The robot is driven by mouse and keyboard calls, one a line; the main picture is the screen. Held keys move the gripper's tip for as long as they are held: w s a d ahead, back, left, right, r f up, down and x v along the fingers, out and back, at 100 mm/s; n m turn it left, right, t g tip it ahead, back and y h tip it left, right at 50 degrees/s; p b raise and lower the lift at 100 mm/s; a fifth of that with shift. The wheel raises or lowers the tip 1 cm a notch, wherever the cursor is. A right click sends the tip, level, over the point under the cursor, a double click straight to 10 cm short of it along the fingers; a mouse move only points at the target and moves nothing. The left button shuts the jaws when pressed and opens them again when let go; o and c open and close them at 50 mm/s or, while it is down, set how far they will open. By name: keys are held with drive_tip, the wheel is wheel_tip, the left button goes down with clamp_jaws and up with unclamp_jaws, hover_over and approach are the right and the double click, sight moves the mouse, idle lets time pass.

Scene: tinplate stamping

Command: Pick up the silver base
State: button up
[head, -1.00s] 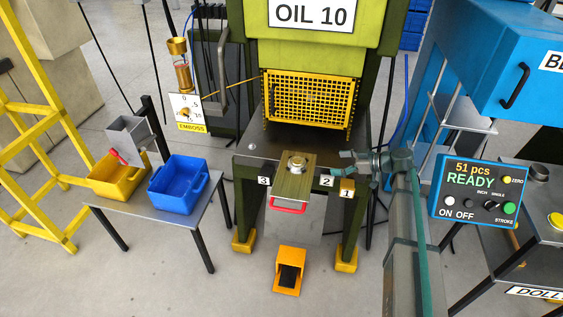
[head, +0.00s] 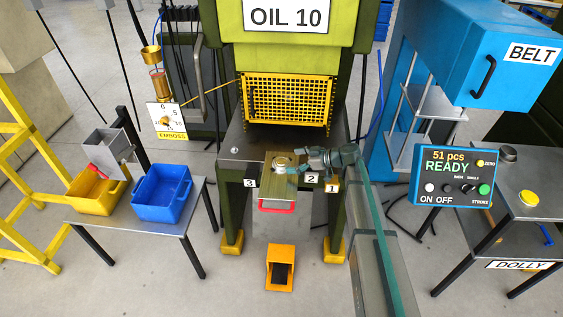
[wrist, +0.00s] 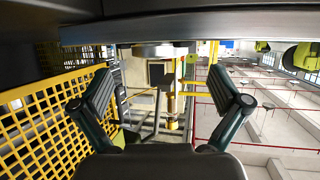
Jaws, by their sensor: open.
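The silver base (head: 281,161) is a small round metal piece on the olive-brass die block (head: 270,186) at the front of the green press. My gripper (head: 299,164) reaches in from the right, its fingers pointing left and close to the base's right side. In the wrist view, which appears upside down, my gripper (wrist: 166,78) is open and empty, with one finger on each side. The silver base (wrist: 165,50) shows there as a flat disc ahead, between the finger lines. Whether a finger touches it I cannot tell.
A yellow mesh guard (head: 286,101) stands behind the die, close to one finger in the wrist view. The die block has a red handle (head: 277,207). Blue (head: 162,193) and yellow (head: 97,192) bins are on a table at left. A control panel (head: 455,176) is at right.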

sight(281, 162)
drive_tip(key=p+x, duration=0.1)
drive_tip(key=x, duration=0.2)
drive_tip(key=shift+w+a+f, duration=0.1)
drive_tip(key=shift+a+f, duration=0.1)
drive_tip(key=shift+a, duration=0.1)
drive_tip(key=c, duration=0.9)
drive_tip(key=shift+o, duration=0.2)
